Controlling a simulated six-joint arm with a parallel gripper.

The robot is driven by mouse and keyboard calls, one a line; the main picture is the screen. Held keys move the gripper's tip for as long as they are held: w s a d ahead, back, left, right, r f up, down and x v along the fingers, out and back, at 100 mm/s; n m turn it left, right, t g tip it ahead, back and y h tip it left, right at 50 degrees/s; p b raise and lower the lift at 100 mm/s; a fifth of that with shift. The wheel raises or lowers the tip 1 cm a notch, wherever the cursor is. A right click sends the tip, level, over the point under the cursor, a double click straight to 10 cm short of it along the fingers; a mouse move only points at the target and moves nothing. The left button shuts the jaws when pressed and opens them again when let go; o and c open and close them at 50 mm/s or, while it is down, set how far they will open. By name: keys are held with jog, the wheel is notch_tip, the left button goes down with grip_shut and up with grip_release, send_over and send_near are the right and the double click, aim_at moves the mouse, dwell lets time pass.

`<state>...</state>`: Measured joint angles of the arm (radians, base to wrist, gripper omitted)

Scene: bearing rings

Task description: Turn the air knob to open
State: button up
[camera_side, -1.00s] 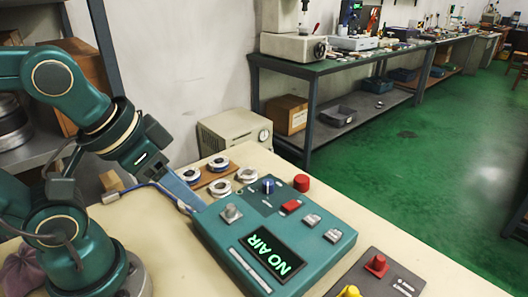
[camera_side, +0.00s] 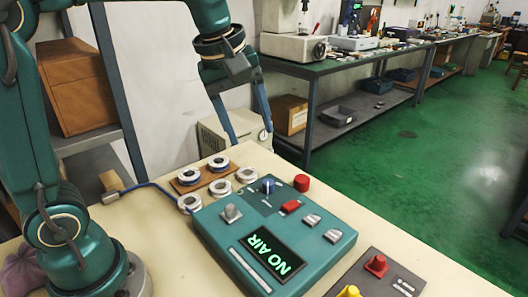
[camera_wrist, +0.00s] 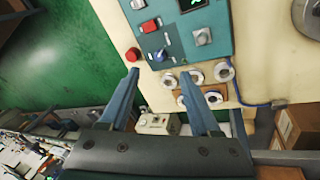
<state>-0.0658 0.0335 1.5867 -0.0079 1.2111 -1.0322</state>
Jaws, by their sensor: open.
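A teal control box lies on the cream bench, its teal top (camera_side: 222,232) facing up. Its screen (camera_side: 275,254) reads "NO AIR" in green. A blue knob (camera_side: 268,185) stands near its back corner; it also shows in the wrist view (camera_wrist: 160,56). A grey knob (camera_side: 231,212) stands at the box's left; it shows in the wrist view too (camera_wrist: 202,37). I cannot read which knob is marked for air. My gripper (camera_side: 250,136) is open and empty, raised above the back of the bench, fingers pointing down. In the wrist view its fingertips (camera_wrist: 159,75) touch nothing.
Several bearing rings (camera_side: 219,162) lie behind the box, some on a brown wooden board. A red button (camera_side: 301,182) and red switch (camera_side: 291,206) are near the blue knob. A blue cable (camera_side: 150,185) runs to the left. A dark panel (camera_side: 375,284) lies at front right.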

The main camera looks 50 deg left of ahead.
jog(key=w+a+f+n+g, duration=0.2)
jog(key=w+f+n, duration=0.1)
jog(key=w+f, duration=0.25)
jog(key=g, duration=0.1)
send_over(268, 182)
notch_tip(268, 182, down, 5)
jog(key=shift+f, duration=2.85)
grip_shut()
